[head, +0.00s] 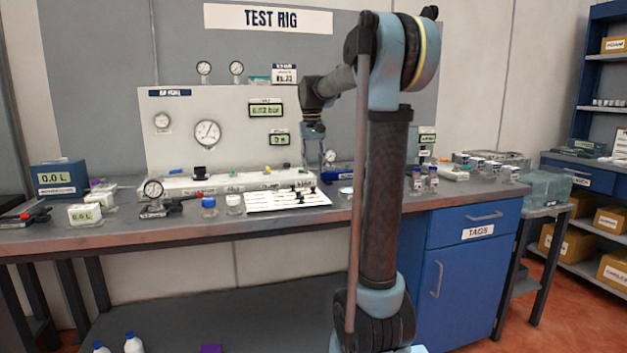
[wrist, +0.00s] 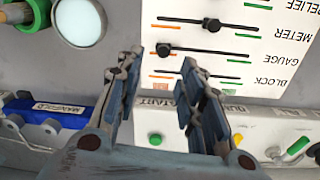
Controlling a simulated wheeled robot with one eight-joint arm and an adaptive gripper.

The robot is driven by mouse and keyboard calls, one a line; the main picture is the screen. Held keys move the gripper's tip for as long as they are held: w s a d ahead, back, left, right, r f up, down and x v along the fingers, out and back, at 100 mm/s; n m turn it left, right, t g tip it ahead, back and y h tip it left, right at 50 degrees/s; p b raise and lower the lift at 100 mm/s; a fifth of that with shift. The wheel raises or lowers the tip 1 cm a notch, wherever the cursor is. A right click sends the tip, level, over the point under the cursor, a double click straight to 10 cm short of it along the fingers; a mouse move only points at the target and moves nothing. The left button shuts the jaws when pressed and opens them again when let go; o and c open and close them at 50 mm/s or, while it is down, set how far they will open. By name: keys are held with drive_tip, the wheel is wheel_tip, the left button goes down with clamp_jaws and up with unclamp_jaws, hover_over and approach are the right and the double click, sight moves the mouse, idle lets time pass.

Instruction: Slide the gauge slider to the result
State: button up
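The white slider board (head: 262,206) lies on the bench front; the wrist view shows it at upper right, with rows labelled RELIEF, METER, GAUGE and BLOCK (wrist: 222,10). The black gauge slider knob (wrist: 163,49) is near the left end of its track, by an orange mark. A green mark is toward the track's right end. The meter knob (wrist: 213,25) is near mid-track. My gripper (wrist: 160,68) is open and empty, its fingertips apart; the right finger overlaps the block row and hides part of it. In the head view it hangs beyond the board, partly hard to make out.
A white valve panel strip (head: 235,183) stands behind the board, below the rig panel with gauges. A blue manifold (wrist: 62,115) and a pale round disc (wrist: 80,22) are at left in the wrist view. Blue-capped and white-capped jars (head: 209,206) stand left of the board.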

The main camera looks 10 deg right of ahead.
drive_tip(key=shift+a+r, duration=0.1)
drive_tip(key=shift+r, duration=2.55)
